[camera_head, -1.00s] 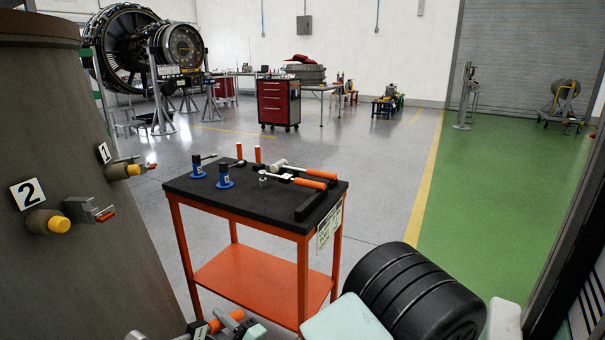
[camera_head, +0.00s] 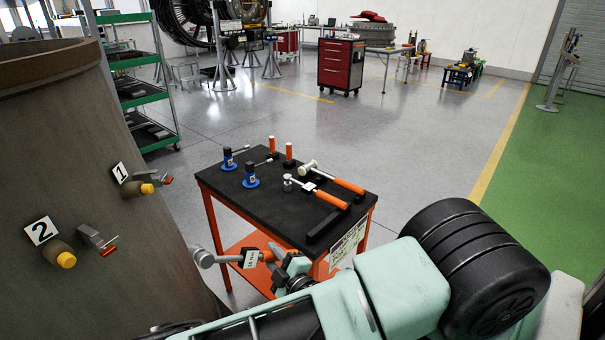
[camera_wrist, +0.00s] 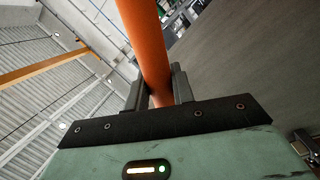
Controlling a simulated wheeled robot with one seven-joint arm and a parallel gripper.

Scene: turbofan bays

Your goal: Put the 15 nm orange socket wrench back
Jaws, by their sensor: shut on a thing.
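My gripper (camera_head: 284,272) is shut on an orange-handled socket wrench (camera_head: 204,258) with a grey metal head and a small white label too blurred to read surely. The wrench lies roughly level, head to the left, in front of the trolley's near edge in the head view. In the wrist view the orange handle (camera_wrist: 146,35) runs between the two dark fingers (camera_wrist: 158,90). The trolley has a black top (camera_head: 262,216). The held wrench is apart from these.
Two blue-based tools (camera_head: 250,178) and upright orange handles (camera_head: 289,152) stand at the back of the trolley. A black bar (camera_head: 324,226) lies at its right edge. A large brown cylinder (camera_head: 70,150) with numbered fittings stands left. The front left of the top is bare.

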